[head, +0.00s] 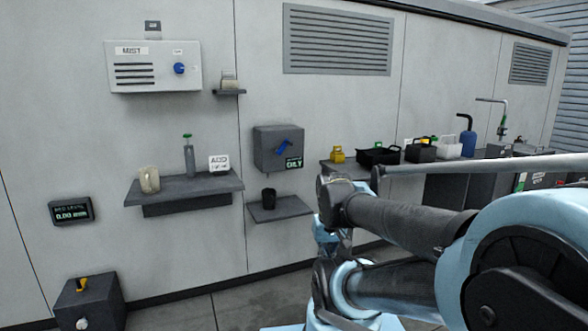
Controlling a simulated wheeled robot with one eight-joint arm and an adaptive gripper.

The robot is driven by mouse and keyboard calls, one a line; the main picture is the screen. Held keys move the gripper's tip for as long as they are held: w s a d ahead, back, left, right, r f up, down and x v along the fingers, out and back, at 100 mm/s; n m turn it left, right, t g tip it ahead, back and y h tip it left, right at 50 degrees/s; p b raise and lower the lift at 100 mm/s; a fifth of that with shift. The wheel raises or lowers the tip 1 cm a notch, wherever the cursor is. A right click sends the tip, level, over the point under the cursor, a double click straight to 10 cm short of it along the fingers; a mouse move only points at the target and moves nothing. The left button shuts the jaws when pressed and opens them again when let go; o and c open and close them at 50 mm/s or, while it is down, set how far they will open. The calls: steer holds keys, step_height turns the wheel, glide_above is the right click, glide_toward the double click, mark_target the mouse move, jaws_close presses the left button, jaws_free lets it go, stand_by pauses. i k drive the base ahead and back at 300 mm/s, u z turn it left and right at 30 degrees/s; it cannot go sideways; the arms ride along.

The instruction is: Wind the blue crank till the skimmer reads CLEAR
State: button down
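The skimmer is a dark grey box (265,160) on the wall near the middle of the head view. A blue crank (284,146) is on its front, its handle slanting up to the right. A small display (293,163) at its lower right reads OILY in green; a smaller line above is too small to read. Below the box a black cup (268,196) stands on a small grey shelf (290,208). My arm fills the lower right, well in front of the wall and apart from the crank. I cannot make out my gripper's fingers.
A white MIST box (140,78) with a blue knob is upper left. A shelf (195,198) holds a beige mug, a green-topped bottle and an ADD sign. A bench at right carries black trays and a blue bottle (467,143). A dark box (90,306) stands on the floor.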

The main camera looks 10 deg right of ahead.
mark_target(287, 142)
steer(key=z, duration=1)
steer(key=i, duration=1.2)
steer(key=u, duration=1)
